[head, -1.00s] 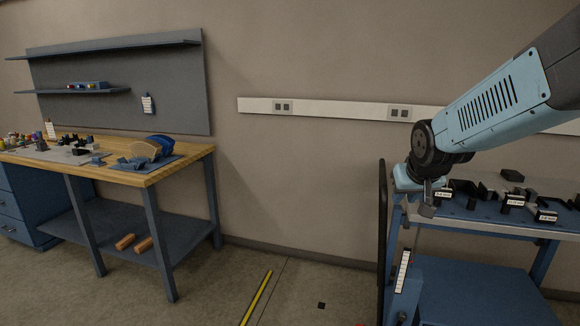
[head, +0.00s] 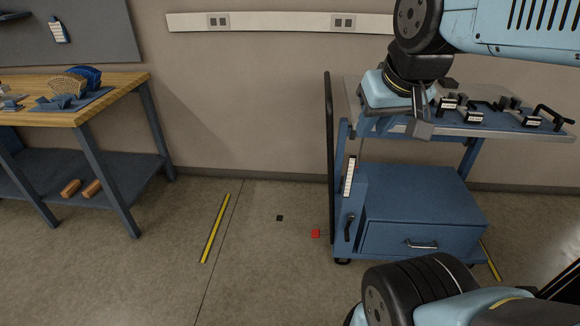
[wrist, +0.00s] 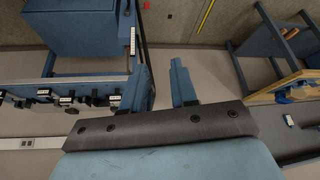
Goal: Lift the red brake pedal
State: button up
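A small red piece (head: 316,233), which looks like the brake pedal, shows low at floor level, just left of the blue cart's lower left corner in the head view. It is too small to tell how it is mounted or tilted.
The cart (head: 420,205) has a drawer, a dark upright bar at its left and black parts with labels on top. A wooden-topped workbench (head: 110,95) stands at left. Floor between them is clear, with a yellow strip (head: 215,228) and a small dark square (head: 279,218).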

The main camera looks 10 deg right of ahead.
aim_at(315, 233)
jog(key=u, duration=0.4)
jog(key=i, duration=1.25)
jog(key=z, duration=0.4)
